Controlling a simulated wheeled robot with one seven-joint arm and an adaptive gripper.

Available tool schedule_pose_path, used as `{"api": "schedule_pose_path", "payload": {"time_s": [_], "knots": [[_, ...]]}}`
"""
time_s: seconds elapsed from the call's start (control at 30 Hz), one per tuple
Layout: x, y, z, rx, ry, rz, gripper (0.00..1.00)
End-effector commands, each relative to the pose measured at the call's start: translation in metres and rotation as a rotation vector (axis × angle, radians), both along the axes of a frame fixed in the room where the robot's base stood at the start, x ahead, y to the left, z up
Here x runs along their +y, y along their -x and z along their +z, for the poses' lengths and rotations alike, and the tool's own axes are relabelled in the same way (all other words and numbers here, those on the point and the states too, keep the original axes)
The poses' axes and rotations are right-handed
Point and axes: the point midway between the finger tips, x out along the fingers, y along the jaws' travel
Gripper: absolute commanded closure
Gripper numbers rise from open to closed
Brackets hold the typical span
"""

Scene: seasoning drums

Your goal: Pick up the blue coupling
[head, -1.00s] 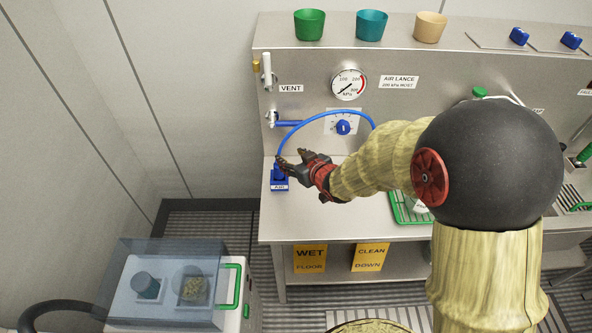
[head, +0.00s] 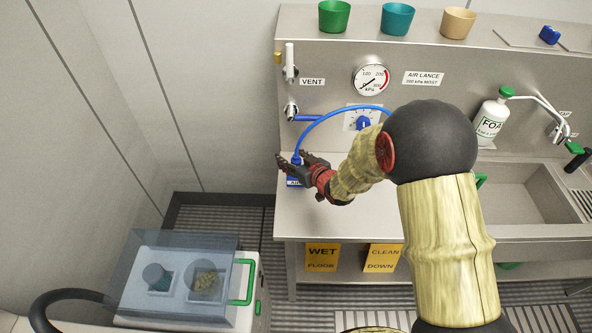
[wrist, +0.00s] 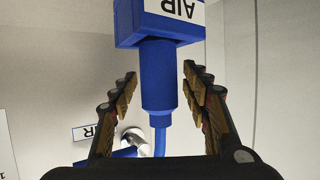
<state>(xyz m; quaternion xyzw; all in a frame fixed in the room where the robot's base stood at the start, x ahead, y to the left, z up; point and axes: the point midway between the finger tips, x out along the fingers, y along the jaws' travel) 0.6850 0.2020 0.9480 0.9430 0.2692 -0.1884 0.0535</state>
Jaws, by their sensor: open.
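The blue coupling (wrist: 158,78) hangs between my open fingers in the wrist view, with a gap on each side. It is joined to a blue block labelled AIR at the top of that view and to a thin blue hose (wrist: 160,140). In the head view the AIR block (head: 294,183) sits at the left end of the steel counter. My gripper (head: 297,163) is there with its fingers around the coupling, which they largely hide. The blue hose (head: 335,112) arches from there to the right, behind my arm. My gripper also shows in the wrist view (wrist: 158,90).
The back panel carries a gauge (head: 371,79), a blue dial (head: 363,123) and a tap with a blue lever (head: 305,117). A foam bottle (head: 491,121) stands right, by the sink (head: 525,190). A clear-lidded box (head: 180,280) is at lower left. The counter's middle is clear.

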Motion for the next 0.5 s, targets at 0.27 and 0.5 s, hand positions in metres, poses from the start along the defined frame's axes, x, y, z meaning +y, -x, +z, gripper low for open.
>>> {"api": "schedule_pose_path", "payload": {"time_s": [0.27,0.5], "knots": [[0.005,-0.0079,-0.0027,-0.001,-0.001,0.0,0.53],[0.0048,-0.0077,-0.0028,-0.001,0.0,0.0,0.65]]}}
